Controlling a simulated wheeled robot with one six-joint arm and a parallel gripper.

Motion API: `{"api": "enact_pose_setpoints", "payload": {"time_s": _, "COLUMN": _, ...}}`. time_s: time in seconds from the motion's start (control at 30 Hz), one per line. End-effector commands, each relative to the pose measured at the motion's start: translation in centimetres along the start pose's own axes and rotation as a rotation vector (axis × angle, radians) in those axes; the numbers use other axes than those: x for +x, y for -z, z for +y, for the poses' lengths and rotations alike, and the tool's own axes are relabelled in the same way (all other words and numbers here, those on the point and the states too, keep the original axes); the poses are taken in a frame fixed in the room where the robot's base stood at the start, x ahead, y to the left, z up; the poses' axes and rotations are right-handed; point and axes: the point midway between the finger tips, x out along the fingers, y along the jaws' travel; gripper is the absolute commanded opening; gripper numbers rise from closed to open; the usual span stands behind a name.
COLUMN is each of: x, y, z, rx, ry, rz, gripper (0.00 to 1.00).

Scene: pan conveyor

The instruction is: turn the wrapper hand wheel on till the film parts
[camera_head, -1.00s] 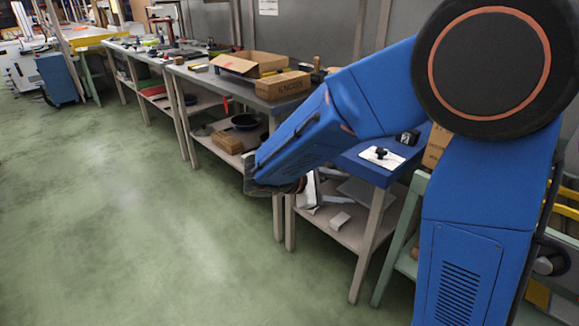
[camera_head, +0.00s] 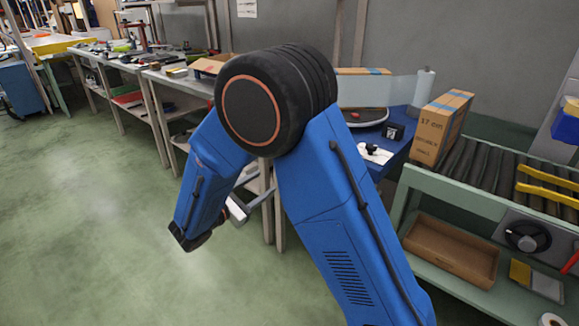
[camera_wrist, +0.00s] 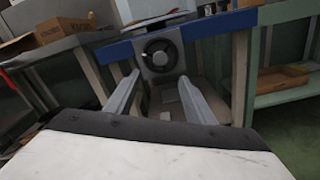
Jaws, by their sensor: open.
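The wrapper's black hand wheel (camera_wrist: 160,54) shows in the wrist view on a grey plate at the front of the blue wrapper table (camera_wrist: 213,27). My gripper (camera_wrist: 158,80) is open and empty, its two fingers apart and pointing towards the wheel, with a gap before it. In the head view the clear film (camera_head: 382,91) is still whole, stretched from a wrapped box (camera_head: 362,71) on the turntable (camera_head: 366,123) to the upright film roll (camera_head: 424,88). My arm hides the hand wheel there.
A tall "17 cm" carton (camera_head: 434,135) stands at the start of the roller conveyor (camera_head: 490,168), right of the wrapper. The green floor (camera_head: 90,200) on the left is clear.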

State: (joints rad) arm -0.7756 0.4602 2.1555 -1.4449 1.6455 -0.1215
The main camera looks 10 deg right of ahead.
Motion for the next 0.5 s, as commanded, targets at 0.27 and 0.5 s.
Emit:
{"api": "enact_pose_setpoints", "payload": {"time_s": 0.27, "x": 4.9, "y": 0.0, "z": -0.1, "rx": 0.001, "ry": 0.004, "rz": 0.000, "gripper": 0.49}}
{"api": "enact_pose_setpoints", "payload": {"time_s": 0.5, "x": 8.9, "y": 0.0, "z": -0.1, "rx": 0.001, "ry": 0.004, "rz": 0.000, "gripper": 0.49}}
